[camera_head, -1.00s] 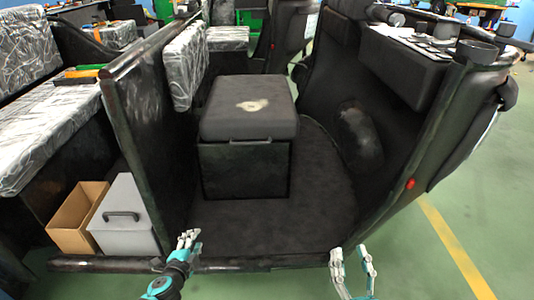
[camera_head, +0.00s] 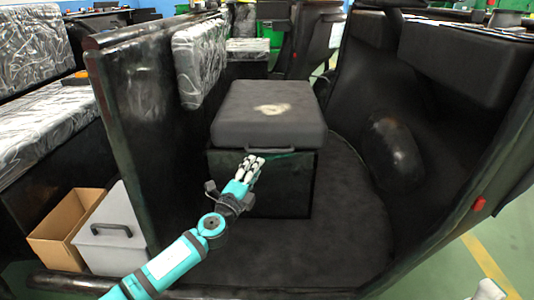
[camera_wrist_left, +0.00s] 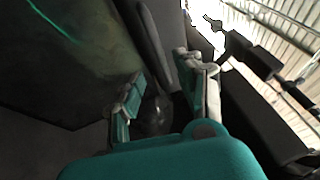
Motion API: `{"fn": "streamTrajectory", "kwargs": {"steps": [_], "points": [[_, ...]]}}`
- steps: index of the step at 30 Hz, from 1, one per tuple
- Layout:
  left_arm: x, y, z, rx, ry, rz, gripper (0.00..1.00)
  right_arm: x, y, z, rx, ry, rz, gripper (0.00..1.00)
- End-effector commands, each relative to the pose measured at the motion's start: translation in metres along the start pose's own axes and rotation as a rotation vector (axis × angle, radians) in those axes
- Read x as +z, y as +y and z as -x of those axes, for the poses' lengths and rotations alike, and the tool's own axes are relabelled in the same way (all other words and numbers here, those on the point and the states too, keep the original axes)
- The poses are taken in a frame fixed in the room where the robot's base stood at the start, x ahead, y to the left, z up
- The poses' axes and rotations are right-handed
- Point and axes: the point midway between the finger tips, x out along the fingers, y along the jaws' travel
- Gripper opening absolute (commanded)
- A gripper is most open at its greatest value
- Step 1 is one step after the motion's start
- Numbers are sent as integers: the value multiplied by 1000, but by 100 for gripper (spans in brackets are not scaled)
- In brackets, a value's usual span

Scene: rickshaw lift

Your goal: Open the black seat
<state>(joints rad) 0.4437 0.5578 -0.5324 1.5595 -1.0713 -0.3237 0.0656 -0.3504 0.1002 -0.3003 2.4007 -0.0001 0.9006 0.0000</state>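The black seat (camera_head: 268,112) is a thick square cushion lying flat on a dark box (camera_head: 290,190), closed, with a pale patch on top. A dark handle (camera_head: 275,148) runs along its front edge. My left gripper (camera_head: 254,161) is just in front of the box's upper front, close below the handle; I cannot tell whether it touches. In the left wrist view the two fingers of this gripper (camera_wrist_left: 165,98) are apart, with no clear object held between them. My right gripper (camera_head: 490,290) shows only as a pale tip at the lower right, so its state is unclear.
The cabin's left panel (camera_head: 140,130) and right wall with a rounded bulge (camera_head: 394,148) flank the seat. The cabin floor (camera_head: 335,235) is clear. A cardboard box (camera_head: 65,225) and a grey lidded box (camera_head: 110,232) stand at left.

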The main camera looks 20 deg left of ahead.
Motion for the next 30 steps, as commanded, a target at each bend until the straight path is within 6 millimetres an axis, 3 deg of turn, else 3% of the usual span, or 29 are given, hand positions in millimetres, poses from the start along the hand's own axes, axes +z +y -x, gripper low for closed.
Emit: {"fn": "streamTrajectory", "kwargs": {"steps": [6,12,25,30], "points": [[0,2,-48,-2,-1,0,36,3,0,12,-2,1,0,40],[0,2,-76,-1,-1,1,36,7,0,9,-13,22,3,40],[0,0,-88,1,0,1,36,6,0,2,-21,44,5,40],[0,0,-88,1,0,1,17,6,0,2,-19,43,6,40]]}}
